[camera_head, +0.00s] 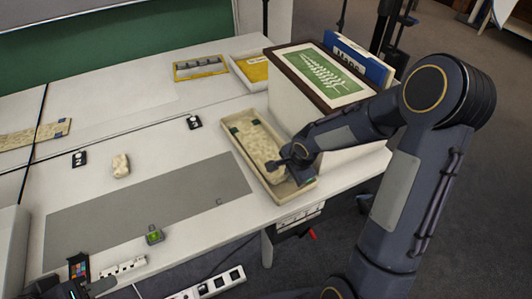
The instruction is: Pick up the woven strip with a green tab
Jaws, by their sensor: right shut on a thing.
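My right gripper (290,162) reaches down from the right into a shallow cream tray (231,142) at the table's right side. It is shut at the near end of a long beige speckled strip (253,143) lying in the tray. The gripper hides part of the near end. Another beige patterned strip (22,137) lies at the far left. A dark part of my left gripper (72,289) shows at the bottom left edge; its fingers are unclear.
A white box (300,113) topped by a framed green picture (319,75) stands behind the tray. A grey mat (150,208), a small green-topped block (154,237), a beige lump (120,165) and dark label cards are on the table. The mat is mostly clear.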

